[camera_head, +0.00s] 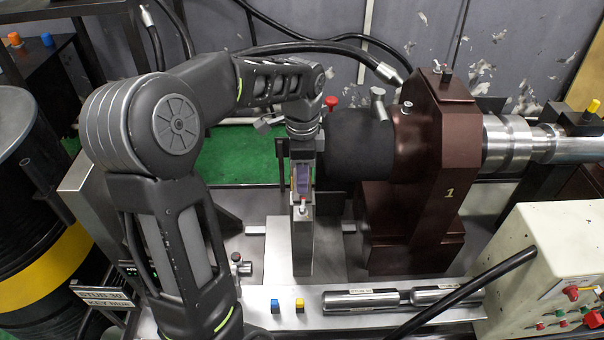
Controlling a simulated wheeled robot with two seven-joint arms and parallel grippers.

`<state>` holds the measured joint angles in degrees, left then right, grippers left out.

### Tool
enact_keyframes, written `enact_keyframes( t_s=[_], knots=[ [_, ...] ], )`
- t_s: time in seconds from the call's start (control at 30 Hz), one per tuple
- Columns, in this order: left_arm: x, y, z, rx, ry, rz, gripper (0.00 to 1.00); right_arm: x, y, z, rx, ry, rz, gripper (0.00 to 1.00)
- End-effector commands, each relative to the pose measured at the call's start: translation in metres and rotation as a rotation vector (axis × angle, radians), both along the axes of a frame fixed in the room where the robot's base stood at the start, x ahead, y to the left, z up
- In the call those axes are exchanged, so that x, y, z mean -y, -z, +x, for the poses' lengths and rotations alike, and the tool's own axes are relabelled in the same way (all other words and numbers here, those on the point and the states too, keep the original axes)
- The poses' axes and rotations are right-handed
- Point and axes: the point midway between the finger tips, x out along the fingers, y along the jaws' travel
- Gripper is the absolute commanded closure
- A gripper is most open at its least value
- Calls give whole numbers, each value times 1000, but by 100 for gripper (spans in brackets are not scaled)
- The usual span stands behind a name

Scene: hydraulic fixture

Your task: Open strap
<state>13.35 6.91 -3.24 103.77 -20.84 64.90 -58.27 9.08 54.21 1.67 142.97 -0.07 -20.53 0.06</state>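My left arm comes in from the left and reaches over the fixture. Its gripper (303,200) points down at the top of an upright steel block (302,248), just left of a black cylinder. A small pin with a reddish tip shows at the fingertips. The fingers are small and partly merged with the block, so I cannot tell whether they are open or touching it. I cannot clearly pick out a strap; the wrist and gripper cover part of the area above the block. My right gripper is not in view.
A dark brown housing (418,190) marked 1 holds the black cylinder (355,146) and a steel shaft (510,143). A cream control box (545,265) stands at right. Blue (275,306) and yellow (299,305) buttons sit in front. A black barrel (35,150) stands at left.

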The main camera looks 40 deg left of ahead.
Motion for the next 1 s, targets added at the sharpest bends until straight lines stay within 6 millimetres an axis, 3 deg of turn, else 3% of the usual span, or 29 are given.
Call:
enact_keyframes(
  t_s=[0.1, 0.53, 1.0],
  knots=[
    [0, 0, 0, 0, 0, 0, 65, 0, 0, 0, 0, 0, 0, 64],
    [0, -1, 0, 0, 0, 0, 100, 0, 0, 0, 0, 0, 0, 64],
    [0, -1, 0, 0, 0, 0, 100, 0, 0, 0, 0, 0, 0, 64]
  ],
)
